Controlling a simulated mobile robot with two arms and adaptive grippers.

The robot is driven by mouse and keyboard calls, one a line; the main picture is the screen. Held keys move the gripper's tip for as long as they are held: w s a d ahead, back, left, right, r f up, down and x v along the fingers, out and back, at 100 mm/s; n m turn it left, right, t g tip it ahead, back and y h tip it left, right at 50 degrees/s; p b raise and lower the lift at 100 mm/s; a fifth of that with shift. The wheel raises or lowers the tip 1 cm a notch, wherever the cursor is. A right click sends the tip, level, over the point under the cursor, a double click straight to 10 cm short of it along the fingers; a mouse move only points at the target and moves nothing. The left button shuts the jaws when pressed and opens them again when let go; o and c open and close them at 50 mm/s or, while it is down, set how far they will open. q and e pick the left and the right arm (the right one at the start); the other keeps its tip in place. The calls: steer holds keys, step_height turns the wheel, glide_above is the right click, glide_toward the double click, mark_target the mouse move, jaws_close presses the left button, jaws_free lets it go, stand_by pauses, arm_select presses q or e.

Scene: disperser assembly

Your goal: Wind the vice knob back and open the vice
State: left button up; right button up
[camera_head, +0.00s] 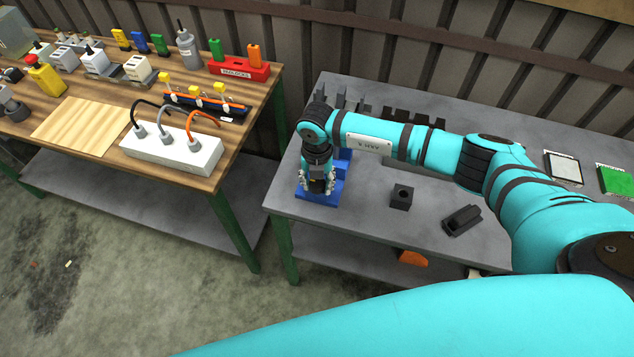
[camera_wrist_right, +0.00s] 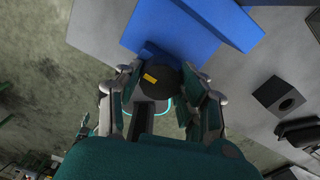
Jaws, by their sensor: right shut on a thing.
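The blue vice (camera_head: 335,195) stands at the front left corner of the grey table. My right gripper (camera_head: 317,184) comes down over its front end and hides part of it. In the right wrist view the vice (camera_wrist_right: 170,32) is a blue block with a raised bar. The round black vice knob (camera_wrist_right: 160,90) has a yellow mark and sits between the fingers of my right gripper (camera_wrist_right: 160,82), which is shut on it. The gap between the vice jaws cannot be made out. My left gripper is not in view.
A black block with a hole (camera_head: 401,196) and a dark slotted part (camera_head: 461,220) lie on the grey table (camera_head: 370,215) right of the vice. Dark parts stand behind. A wooden workbench (camera_head: 235,150) with a white cable block (camera_head: 172,153) is left, across a gap.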

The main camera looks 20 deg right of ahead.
mark_target(317, 182)
steer(key=n+b, duration=0.6)
steer(key=b, duration=0.1)
steer(key=n+b, duration=0.7)
steer(key=b, duration=0.1)
steer(key=shift+w+f, duration=0.1)
steer(key=shift+f, duration=0.1)
steer(key=shift+r+n+b, duration=0.25)
steer(key=shift+n+b, duration=1.3)
steer(key=shift+n, duration=0.05)
steer(key=o, duration=1.2)
steer(key=shift+c, duration=0.2)
step_height(317, 182, up, 12)
